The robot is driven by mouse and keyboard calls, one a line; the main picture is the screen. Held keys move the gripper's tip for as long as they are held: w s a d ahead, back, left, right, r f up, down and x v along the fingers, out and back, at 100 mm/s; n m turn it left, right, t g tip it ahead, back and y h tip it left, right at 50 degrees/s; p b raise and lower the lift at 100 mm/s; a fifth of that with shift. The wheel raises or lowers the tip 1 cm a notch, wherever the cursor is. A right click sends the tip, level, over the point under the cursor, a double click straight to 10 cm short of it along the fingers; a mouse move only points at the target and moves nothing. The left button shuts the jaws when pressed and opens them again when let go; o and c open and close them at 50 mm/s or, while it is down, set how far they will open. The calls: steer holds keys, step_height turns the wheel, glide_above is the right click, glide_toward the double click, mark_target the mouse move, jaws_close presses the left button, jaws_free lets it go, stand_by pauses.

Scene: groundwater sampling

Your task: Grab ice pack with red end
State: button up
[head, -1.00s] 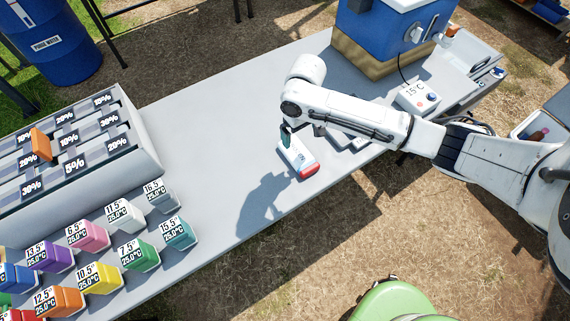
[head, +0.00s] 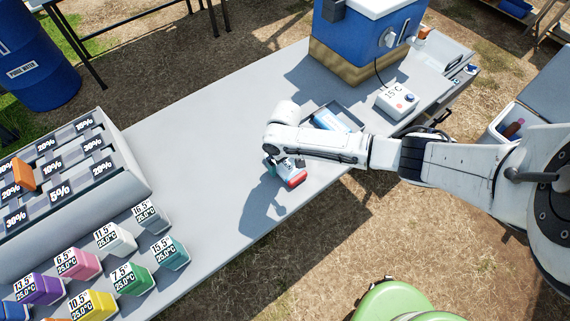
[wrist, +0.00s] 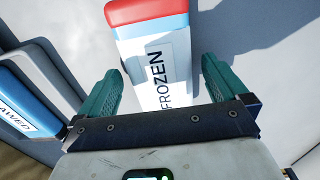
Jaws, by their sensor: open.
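The ice pack with the red end (head: 296,178) lies on the grey table near its front edge, partly hidden under my arm in the head view. In the wrist view the same white pack (wrist: 160,70) reads FROZEN, with its red end at the top. My gripper (wrist: 172,80) is open, with its green fingers on either side of the pack. In the head view the gripper (head: 272,166) is mostly hidden by my wrist.
A blue-ended pack (head: 330,121) lies in a grey tray (head: 350,113) behind my arm; its label partly shows in the wrist view (wrist: 22,110). A 15°C device (head: 397,101) and a blue cooler (head: 362,38) stand at the back right. Coloured blocks and a percentage rack (head: 125,185) stand left. The middle table is clear.

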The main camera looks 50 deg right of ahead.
steer(key=shift+f, duration=0.1)
steer(key=c, duration=1.2)
steer(key=shift+c, duration=0.4)
steer(key=shift+r, duration=0.2)
